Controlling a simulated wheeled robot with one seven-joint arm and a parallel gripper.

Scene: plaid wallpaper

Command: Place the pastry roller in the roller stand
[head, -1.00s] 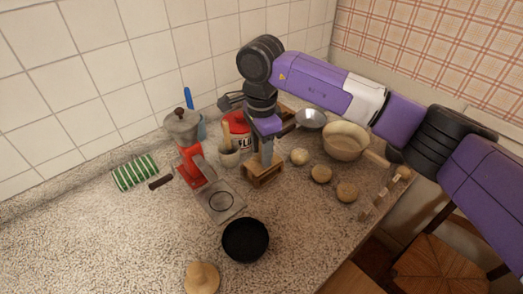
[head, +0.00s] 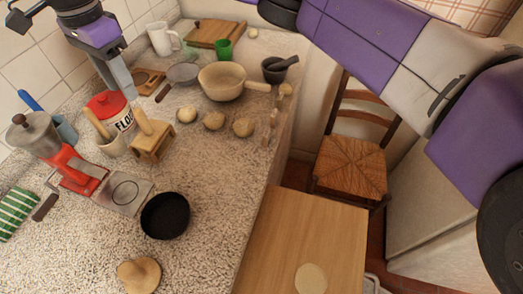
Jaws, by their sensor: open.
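The wooden roller stand (head: 153,145) sits on the speckled counter, beside the flour canister. My gripper (head: 129,92) is at the upper left of the head view, fingers pointing down. It is open and empty, just above the top of the roller in the picture. One finger mostly hides the other.
A red flour canister (head: 108,108), a crock (head: 113,145) and a red press (head: 75,170) crowd the stand's left. A black pan (head: 165,215) lies in front. Dough balls (head: 213,120) and a large bowl (head: 222,82) are to the right. A chair (head: 350,165) stands beyond the counter edge.

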